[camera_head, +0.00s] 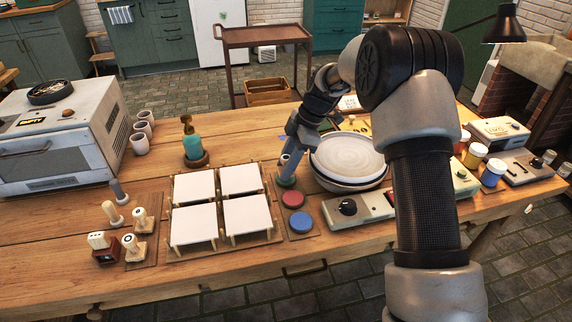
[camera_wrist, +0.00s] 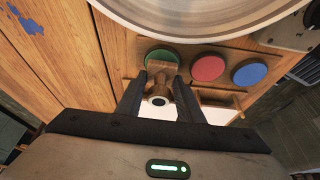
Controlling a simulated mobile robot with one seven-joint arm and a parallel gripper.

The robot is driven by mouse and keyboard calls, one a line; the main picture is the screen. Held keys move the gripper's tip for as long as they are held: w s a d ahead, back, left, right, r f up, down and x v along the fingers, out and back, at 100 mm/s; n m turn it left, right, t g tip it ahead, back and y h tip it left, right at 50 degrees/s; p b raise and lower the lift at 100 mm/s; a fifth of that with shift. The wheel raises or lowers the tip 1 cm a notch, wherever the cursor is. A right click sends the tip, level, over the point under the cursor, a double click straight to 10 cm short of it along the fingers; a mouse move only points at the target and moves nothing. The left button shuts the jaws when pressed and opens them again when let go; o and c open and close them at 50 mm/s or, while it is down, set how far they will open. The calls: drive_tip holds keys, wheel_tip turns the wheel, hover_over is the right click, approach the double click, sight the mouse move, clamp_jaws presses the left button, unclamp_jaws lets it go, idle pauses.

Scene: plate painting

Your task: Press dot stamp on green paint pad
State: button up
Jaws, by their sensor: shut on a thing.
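My gripper (camera_wrist: 160,92) is shut on a brown wooden stamp (camera_wrist: 160,72), whose round end with a dark centre faces the wrist camera. The stamp is between the two black fingers. The green paint pad (camera_wrist: 153,52) lies just beyond it in the wrist view, partly covered by the stamp. In the head view my gripper (camera_head: 288,168) is over the green pad (camera_head: 284,182), which is mostly hidden. The stamp's face is hidden, so I cannot tell whether it touches the pad. The red pad (camera_head: 293,199) and blue pad (camera_head: 302,221) lie nearer in the same row.
A large round bowl (camera_head: 350,158) stands close to the right of the green pad. White square plates (camera_head: 219,211) on wooden stands are to the left. A grey scale-like device (camera_head: 350,208) is at front right.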

drive_tip(key=shift+f+b, duration=0.5)
drive_tip(key=shift+f, duration=0.1)
idle(1.6)
drive_tip(key=shift+r+p, duration=1.95)
drive_tip(key=shift+r, duration=1.65)
